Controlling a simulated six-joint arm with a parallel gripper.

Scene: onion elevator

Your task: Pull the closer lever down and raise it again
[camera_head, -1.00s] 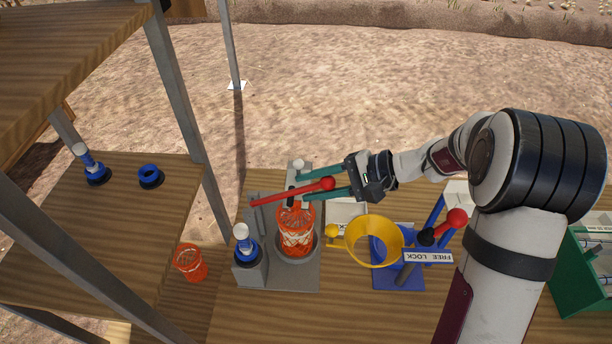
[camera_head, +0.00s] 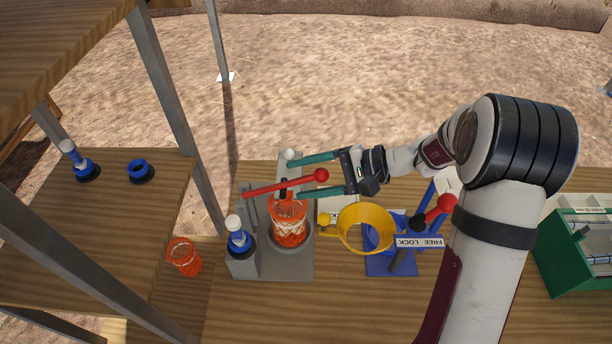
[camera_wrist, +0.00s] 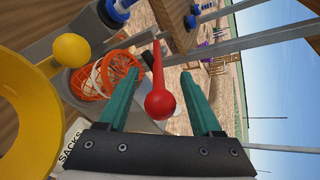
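The closer lever (camera_head: 275,186) is a red bar with a red ball knob, on the grey machine (camera_head: 270,265). It slopes slightly up toward the right in the head view. My gripper (camera_head: 296,177) is open, its two teal fingers on either side of the lever. In the wrist view, the lever's red knob (camera_wrist: 160,104) lies between the fingers of my gripper (camera_wrist: 159,72), with gaps on both sides. An orange-red net basket (camera_head: 289,222) sits in the machine's round holder below the lever.
A yellow ring funnel (camera_head: 364,229) and a blue stand with another red-knobbed lever (camera_head: 437,210) are to the right. A white knob (camera_head: 291,155) is near the upper fingertip. A second basket (camera_head: 184,257) stands at left. A grey post (camera_head: 180,120) rises left of the machine.

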